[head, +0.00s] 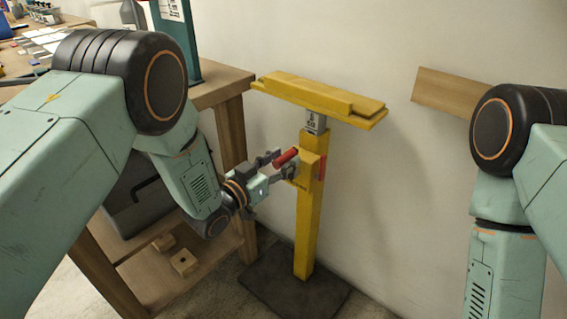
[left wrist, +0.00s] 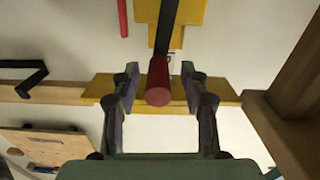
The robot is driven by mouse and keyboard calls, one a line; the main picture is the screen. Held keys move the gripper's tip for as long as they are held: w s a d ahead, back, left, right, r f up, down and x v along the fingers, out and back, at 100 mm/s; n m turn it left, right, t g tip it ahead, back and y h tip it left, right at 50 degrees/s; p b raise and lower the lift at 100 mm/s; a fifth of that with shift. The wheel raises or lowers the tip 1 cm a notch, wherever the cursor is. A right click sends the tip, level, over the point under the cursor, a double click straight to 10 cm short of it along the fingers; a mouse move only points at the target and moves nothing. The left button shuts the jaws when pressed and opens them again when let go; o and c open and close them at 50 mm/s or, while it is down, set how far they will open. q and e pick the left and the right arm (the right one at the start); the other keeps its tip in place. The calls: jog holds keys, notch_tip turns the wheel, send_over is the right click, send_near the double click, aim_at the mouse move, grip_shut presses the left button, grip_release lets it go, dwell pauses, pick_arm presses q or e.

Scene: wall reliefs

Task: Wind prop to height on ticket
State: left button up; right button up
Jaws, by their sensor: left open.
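The yellow prop (head: 308,225) stands upright on a dark base plate (head: 292,292), with a yellow crosshead (head: 318,96) on top. A short grey inner post (head: 315,122) with a small marked label shows below the crosshead; I cannot read it. The red crank grip (head: 286,157) sticks out to the left from the prop's side. My left gripper (head: 283,168) is open at the grip. In the left wrist view, the red grip (left wrist: 158,85) lies between the spread fingers (left wrist: 160,97), with gaps on both sides. My right gripper is out of view.
A wooden bench (head: 222,88) stands left of the prop, with a green post (head: 178,40) bearing a white printed card (head: 171,9); its print is unreadable. A wooden board (head: 448,93) is on the wall at right. Wooden blocks (head: 184,262) lie on the low shelf.

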pick_arm(q)
jog(key=shift+c, duration=0.3)
grip_shut()
dwell(0.5)
